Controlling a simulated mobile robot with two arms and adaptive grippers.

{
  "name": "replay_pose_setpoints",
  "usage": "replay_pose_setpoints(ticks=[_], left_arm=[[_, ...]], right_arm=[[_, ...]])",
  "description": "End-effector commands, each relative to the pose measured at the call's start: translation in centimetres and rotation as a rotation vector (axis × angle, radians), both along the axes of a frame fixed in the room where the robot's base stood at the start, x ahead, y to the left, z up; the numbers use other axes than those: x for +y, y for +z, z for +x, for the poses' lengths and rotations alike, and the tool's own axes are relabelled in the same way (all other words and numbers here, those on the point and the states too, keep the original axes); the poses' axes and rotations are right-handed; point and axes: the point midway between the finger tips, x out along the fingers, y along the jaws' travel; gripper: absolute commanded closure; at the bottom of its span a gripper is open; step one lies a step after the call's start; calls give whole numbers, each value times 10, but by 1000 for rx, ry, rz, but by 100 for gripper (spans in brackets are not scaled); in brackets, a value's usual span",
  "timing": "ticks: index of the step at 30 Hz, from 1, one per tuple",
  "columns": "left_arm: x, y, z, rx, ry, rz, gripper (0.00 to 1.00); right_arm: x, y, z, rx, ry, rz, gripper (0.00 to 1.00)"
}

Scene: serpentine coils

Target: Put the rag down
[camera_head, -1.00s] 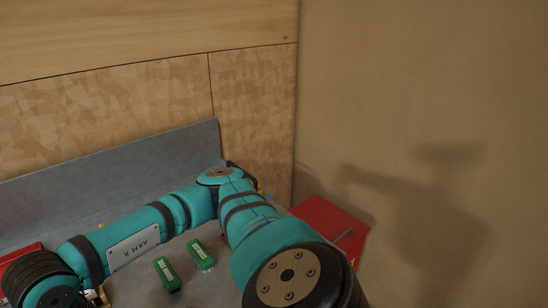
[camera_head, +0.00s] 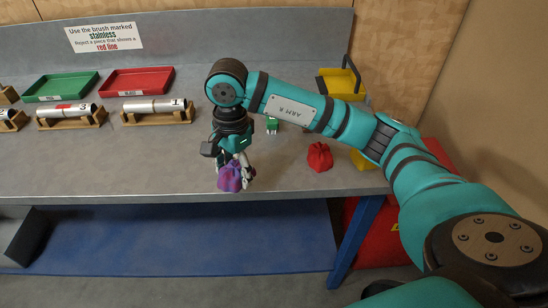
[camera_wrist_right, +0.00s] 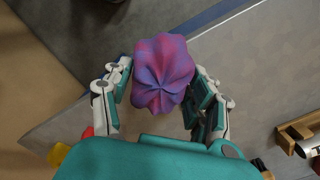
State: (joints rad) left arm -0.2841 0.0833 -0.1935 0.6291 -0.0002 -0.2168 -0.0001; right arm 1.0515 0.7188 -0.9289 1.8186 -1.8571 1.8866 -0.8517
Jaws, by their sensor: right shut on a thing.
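The rag (camera_head: 230,178) is a crumpled purple cloth with a pinkish tint, near the front edge of the bench in the head view. My right gripper (camera_head: 236,170) points down and is shut on it. In the right wrist view the rag (camera_wrist_right: 162,74) sits bunched between the two fingers of my right gripper (camera_wrist_right: 160,92). I cannot tell whether the rag touches the bench top (camera_head: 150,165) or hangs just above it. My left gripper is not in view.
A red rag (camera_head: 319,157) lies to the right on the bench. Metal tubes on wooden stands, one numbered 1 (camera_head: 155,107), stand at left. A green tray (camera_head: 60,87), a red tray (camera_head: 137,82) and a yellow holder (camera_head: 342,82) stand behind. The front left bench top is clear.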

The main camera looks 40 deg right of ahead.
Motion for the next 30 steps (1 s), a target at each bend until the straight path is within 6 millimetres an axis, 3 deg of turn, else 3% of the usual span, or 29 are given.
replay_pose_setpoints(ticks=[6,12,21,27,30], left_arm=[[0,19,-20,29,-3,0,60],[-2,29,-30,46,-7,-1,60],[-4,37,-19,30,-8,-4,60],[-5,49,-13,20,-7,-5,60],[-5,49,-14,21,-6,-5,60]], right_arm=[[-60,-1,16,3,-5,-3,72],[-101,-6,28,1,0,0,72],[-130,-9,37,0,0,-1,72],[-128,-40,36,2,5,2,72],[-128,-46,36,-1,6,0,72]])
